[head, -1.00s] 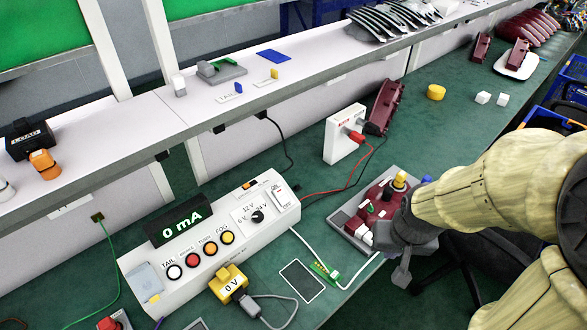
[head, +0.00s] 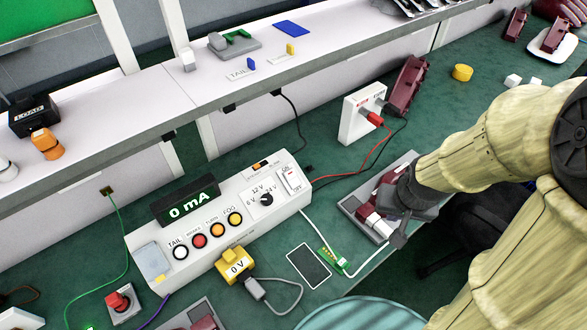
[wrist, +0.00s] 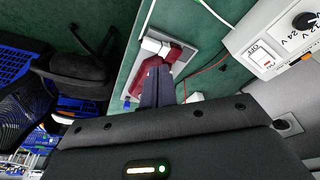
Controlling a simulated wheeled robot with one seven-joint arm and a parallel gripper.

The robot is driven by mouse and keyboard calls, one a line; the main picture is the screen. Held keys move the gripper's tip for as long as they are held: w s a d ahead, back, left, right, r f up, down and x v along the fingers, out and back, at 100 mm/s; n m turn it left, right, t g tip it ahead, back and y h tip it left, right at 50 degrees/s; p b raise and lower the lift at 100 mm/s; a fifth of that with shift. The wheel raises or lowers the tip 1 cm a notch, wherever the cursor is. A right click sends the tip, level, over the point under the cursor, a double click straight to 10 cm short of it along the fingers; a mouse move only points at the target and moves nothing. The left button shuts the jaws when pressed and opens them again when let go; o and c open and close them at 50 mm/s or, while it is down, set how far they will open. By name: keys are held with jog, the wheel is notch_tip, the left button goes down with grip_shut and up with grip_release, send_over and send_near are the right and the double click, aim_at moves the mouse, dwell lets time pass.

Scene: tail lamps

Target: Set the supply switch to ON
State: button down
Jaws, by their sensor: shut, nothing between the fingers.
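The supply switch (head: 292,180) is a small white rocker on a plate marked ON and OFF, at the right end of the white test box (head: 216,236). It also shows at the right of the wrist view (wrist: 262,56), beside the voltage dial (wrist: 304,20). Which way the rocker is tipped is too small to tell. The box's display (head: 188,205) reads 0 mA. My gripper (head: 397,240) is shut and empty, to the right of the box and apart from the switch. In the wrist view its fingers (wrist: 158,70) are together, over the lamp tray.
A grey tray (head: 350,204) with a dark red lamp lies beneath my gripper, partly hidden. A white block (head: 354,115) with a red plug and leads stands behind it. A green board (head: 331,260) and a white cable lie between box and tray. The shelf (head: 150,110) runs behind.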

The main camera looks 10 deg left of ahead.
aim_at(290, 170)
jog(key=w+a+f+m+t+y+p, duration=0.1)
jog(key=w+a+m+t+y+p, duration=0.1)
jog(key=a, duration=0.6)
jog(key=w+a+m+t+y+p, duration=0.1)
jog(key=w+a+m+y+p, duration=0.4)
jog(key=w+a, duration=0.2)
jog(key=shift+a+f+m+t, duration=0.4)
jog(key=shift+a, duration=0.65)
jog(key=shift+w, duration=0.15)
jog(key=p+x, duration=0.4)
jog(key=x, duration=1)
jog(key=shift+a+r, duration=0.1)
jog(key=shift+a, duration=0.05)
jog(key=shift+w, duration=0.1)
